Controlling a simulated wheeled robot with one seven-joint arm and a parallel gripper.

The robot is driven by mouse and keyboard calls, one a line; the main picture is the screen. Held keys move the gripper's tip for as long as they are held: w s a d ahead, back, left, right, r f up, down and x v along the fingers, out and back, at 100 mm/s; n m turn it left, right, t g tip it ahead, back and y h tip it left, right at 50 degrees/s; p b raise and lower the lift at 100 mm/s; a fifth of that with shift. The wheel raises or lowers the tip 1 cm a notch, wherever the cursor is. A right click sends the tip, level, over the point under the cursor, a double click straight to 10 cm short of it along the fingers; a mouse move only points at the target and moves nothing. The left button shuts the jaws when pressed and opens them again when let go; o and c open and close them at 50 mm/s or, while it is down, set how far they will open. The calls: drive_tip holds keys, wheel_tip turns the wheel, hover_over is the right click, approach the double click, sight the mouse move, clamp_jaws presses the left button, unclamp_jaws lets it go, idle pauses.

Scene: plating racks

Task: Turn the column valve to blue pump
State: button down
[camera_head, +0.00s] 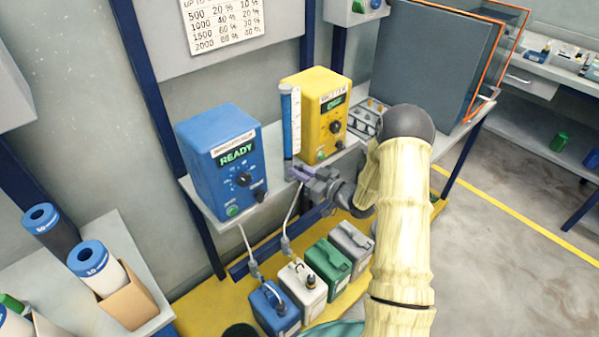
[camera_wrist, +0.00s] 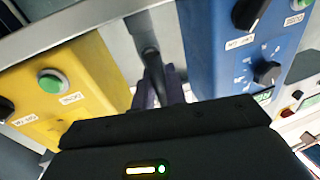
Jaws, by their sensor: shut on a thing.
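The blue pump (camera_head: 222,160) stands on the shelf with a green READY display and a black dial. The yellow pump (camera_head: 318,112) stands to its right, also with a lit display and a dial. The tall blue column (camera_head: 291,120) stands between them. My gripper (camera_head: 303,173) is at the foot of the column, shut on what appears to be the valve's handle. In the wrist view, the dark valve handle (camera_wrist: 150,45) runs to between my fingers (camera_wrist: 160,88), with the yellow pump (camera_wrist: 80,90) left and the blue pump (camera_wrist: 225,50) right. The valve's pointing direction is unclear.
Blue, white, green and grey canisters (camera_head: 303,290) stand below the shelf; tubes run to some of them. A large grey box (camera_head: 430,60) is right of the yellow pump. Open floor (camera_head: 500,250) lies right.

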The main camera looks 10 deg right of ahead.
drive_tip(key=m, duration=0.4)
drive_tip(key=d+m+t, duration=0.1)
drive_tip(key=m, duration=0.3)
drive_tip(key=w+f+m+t, duration=0.1)
drive_tip(key=m, duration=0.3)
drive_tip(key=shift+d+f, duration=0.1)
drive_tip(key=shift+d, duration=0.25)
drive_tip(key=shift+m+t+h, duration=0.3)
drive_tip(key=c, duration=1.5)
unclamp_jaws()
drive_tip(key=b+v, duration=0.1)
drive_tip(key=v, duration=1.6)
drive_tip(key=shift+s+d, duration=0.15)
